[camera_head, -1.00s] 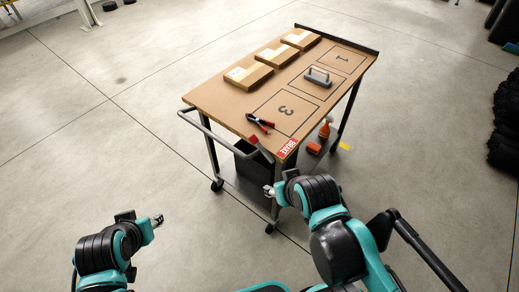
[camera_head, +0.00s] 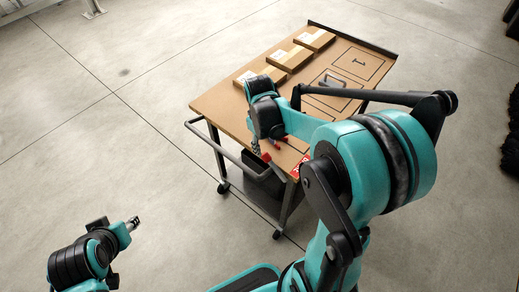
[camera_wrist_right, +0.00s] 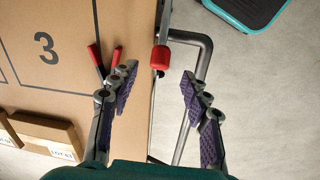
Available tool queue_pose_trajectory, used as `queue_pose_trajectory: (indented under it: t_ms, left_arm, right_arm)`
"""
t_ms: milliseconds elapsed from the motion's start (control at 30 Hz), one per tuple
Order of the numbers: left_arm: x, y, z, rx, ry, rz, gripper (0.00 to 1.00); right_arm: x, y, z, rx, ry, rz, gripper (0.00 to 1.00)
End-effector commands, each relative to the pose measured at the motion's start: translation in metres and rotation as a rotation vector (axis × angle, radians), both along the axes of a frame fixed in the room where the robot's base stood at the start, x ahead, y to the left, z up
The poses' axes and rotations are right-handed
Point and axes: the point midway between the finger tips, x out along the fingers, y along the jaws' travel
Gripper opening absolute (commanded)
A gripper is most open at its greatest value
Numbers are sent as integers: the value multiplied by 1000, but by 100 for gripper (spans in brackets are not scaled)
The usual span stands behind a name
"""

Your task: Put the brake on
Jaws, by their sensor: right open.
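The brake lever has a red knob (camera_wrist_right: 160,57) on a grey rod at the cart's edge, beside the bent grey push handle (camera_wrist_right: 202,70). In the head view the red knob (camera_head: 266,157) shows just below my right gripper (camera_head: 257,148), mostly hidden by its own arm. In the wrist view my right gripper (camera_wrist_right: 158,74) is open, with a finger on each side of the knob's line. The knob appears just beyond the fingertips, with no contact visible. My left gripper (camera_head: 133,222) is away from the cart at lower left; its jaw state is unclear.
The cart top (camera_head: 215,98) carries several cardboard boxes (camera_head: 289,56) and a grey handled tool (camera_head: 331,82). Red-handled pliers (camera_wrist_right: 95,58) lie close to the right gripper's left finger. Floor left of the cart is clear.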

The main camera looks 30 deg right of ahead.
Motion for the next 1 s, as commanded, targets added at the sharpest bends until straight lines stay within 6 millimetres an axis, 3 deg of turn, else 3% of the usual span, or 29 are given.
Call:
queue_pose_trajectory:
  t_ms: [400, 800, 1000]
  left_arm:
    - [0, 0, -24, 0, 0, 0, 39]
    - [0, 0, -26, 0, 0, 0, 39]
    - [0, 0, -26, 0, 0, 0, 39]
  right_arm:
    - [2, -6, -64, 1, -2, -1, 47]
    - [2, -7, -72, 1, -2, -1, 47]
    - [2, -7, -72, 1, -2, -1, 0]
